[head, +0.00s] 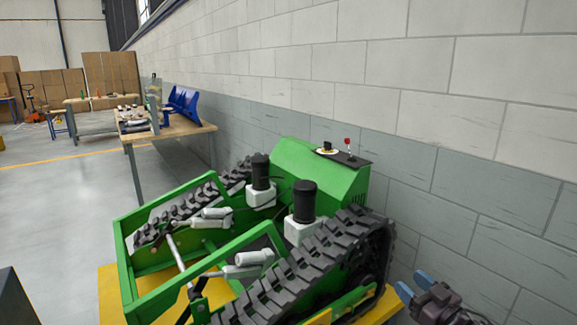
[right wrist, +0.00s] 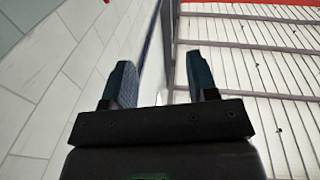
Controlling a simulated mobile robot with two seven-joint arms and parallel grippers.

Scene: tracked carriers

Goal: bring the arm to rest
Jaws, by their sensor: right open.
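My right gripper (head: 413,284) is at the bottom right of the head view, beside the green tracked carrier (head: 320,180) and in front of the wall. It is open, with two blue fingers apart. In the right wrist view the gripper (right wrist: 160,82) has nothing between its fingers; wall and ceiling show beyond them. Most of the right arm is out of the head view. My left gripper is not in view.
The carrier, with black tracks (head: 300,280), fills the middle, close to the block wall (head: 450,130). A workbench (head: 165,132) with blue parts (head: 185,103) stands behind it. Cardboard boxes (head: 110,72) are stacked far back. Grey floor (head: 60,215) is clear at left.

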